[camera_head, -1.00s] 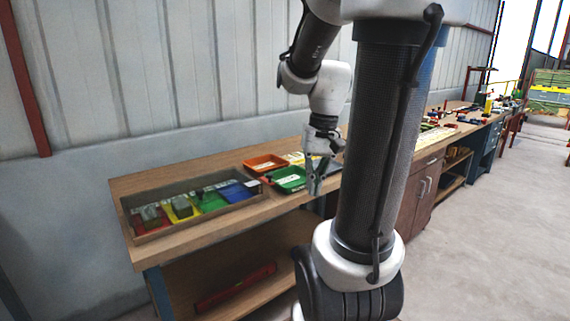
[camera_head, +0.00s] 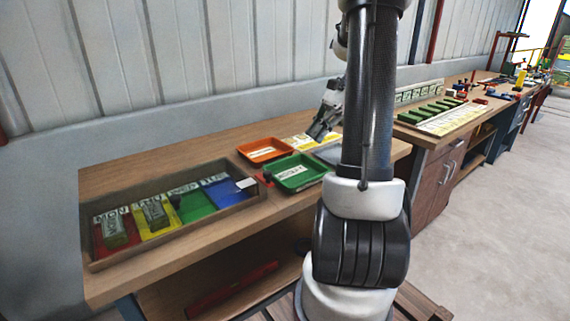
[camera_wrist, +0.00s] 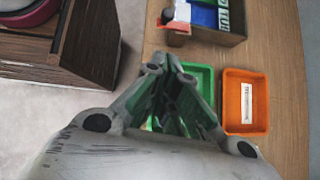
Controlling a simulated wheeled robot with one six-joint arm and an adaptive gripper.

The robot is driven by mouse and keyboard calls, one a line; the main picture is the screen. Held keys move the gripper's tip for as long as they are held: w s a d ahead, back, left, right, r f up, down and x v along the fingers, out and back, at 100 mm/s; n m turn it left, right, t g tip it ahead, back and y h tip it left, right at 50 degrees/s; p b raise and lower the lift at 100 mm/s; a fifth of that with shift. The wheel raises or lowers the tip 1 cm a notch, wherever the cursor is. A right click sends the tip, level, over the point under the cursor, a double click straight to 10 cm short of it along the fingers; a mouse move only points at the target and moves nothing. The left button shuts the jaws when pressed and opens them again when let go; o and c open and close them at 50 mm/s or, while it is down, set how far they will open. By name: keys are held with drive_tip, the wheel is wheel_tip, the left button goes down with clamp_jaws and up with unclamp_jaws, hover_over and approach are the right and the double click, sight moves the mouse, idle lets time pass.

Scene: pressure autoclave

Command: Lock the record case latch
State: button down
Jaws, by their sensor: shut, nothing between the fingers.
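A wooden case (camera_head: 165,240) with red, yellow, green and blue labelled sections lies open-topped on the left of the bench. Grey-green blocks sit in its red and yellow sections. A small red part with a dark knob (camera_head: 267,177) is at the case's right end; I cannot tell whether it is the latch or its position. My gripper (camera_head: 322,130) is above the bench, to the right of the case and apart from it. In the wrist view my gripper (camera_wrist: 166,68) is shut and empty, with the case's end (camera_wrist: 215,38) beyond it.
A green tray (camera_head: 300,172) and an orange tray (camera_head: 264,150) lie on the bench near my gripper. A rack of green pieces (camera_head: 437,110) stands farther right. A red bar (camera_head: 232,290) lies on the lower shelf. Bare wood shows behind the case.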

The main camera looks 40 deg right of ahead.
sight(264, 175)
idle(0.3)
drive_tip(key=a+r+x, duration=0.1)
drive_tip(key=x, duration=1.2)
drive_tip(key=shift+a+r, duration=0.25)
drive_tip(key=shift+a, duration=0.2)
drive_tip(key=shift+w, duration=0.1)
